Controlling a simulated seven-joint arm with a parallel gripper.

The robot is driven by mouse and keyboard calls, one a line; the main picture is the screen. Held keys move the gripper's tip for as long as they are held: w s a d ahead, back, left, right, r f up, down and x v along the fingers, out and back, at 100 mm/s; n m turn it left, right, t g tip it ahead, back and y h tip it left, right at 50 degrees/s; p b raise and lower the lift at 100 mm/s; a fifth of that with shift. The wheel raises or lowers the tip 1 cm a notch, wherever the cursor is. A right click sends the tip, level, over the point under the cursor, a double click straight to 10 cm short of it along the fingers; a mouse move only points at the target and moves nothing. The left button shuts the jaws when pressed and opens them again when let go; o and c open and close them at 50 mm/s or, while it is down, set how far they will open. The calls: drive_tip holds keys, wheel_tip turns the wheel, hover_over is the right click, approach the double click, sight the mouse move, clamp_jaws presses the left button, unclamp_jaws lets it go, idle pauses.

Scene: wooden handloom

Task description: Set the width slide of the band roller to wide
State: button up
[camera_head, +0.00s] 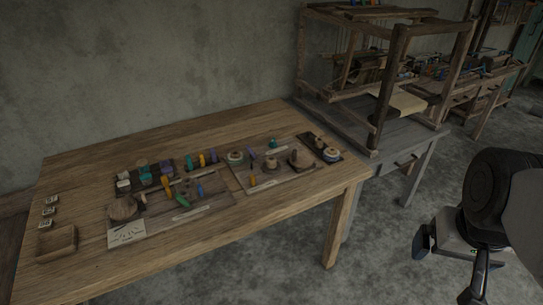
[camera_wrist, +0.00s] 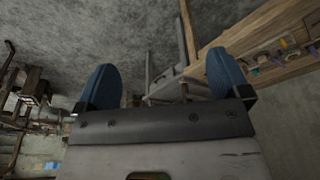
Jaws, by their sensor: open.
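My gripper (camera_head: 450,262) is at the lower right in the head view, over the floor and well away from the wooden table (camera_head: 240,130). It is open and empty. The wrist view shows its two blue fingertips (camera_wrist: 163,80) apart, with nothing between them. The table carries two flat boards with small parts: a left board (camera_head: 215,207) and a right board (camera_head: 285,183). The band roller and its width slide are too small and dark to pick out among these parts, so I cannot tell the slide's setting.
A wooden handloom (camera_head: 380,110) stands on a grey table (camera_head: 425,145) beyond the wooden table's right end. A small wooden box (camera_head: 57,243) and several pale tags (camera_head: 48,211) lie at the left end. Open floor lies between my gripper and the tables.

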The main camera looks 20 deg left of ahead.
drive_tip(key=shift+c, duration=0.3)
drive_tip(key=shift+w, duration=0.15)
drive_tip(key=c, duration=0.5)
drive_tip(key=shift+w+a+r, duration=0.15)
drive_tip(key=shift+w, duration=0.05)
drive_tip(key=shift+c, duration=1.1)
drive_tip(key=w+a, duration=0.2)
drive_tip(key=w, duration=0.2)
drive_tip(key=w+a+n, duration=0.1)
drive_tip(key=w+a, duration=0.1)
drive_tip(key=w, duration=0.3)
drive_tip(key=w+a+n, duration=0.1)
drive_tip(key=w+a, duration=0.1)
drive_tip(key=w, duration=0.2)
drive_tip(key=shift+w+a+r+g, duration=0.3)
drive_tip(key=shift+w+a+r, duration=0.1)
drive_tip(key=shift+c, duration=1.2)
drive_tip(key=n+g, duration=0.2)
drive_tip(key=n, duration=0.5)
hover_over(252, 176)
drive_tip(key=f, duration=2.5)
drive_tip(key=shift+d, duration=0.25)
drive_tip(key=shift+a+f, duration=0.2)
drive_tip(key=shift+a, duration=0.05)
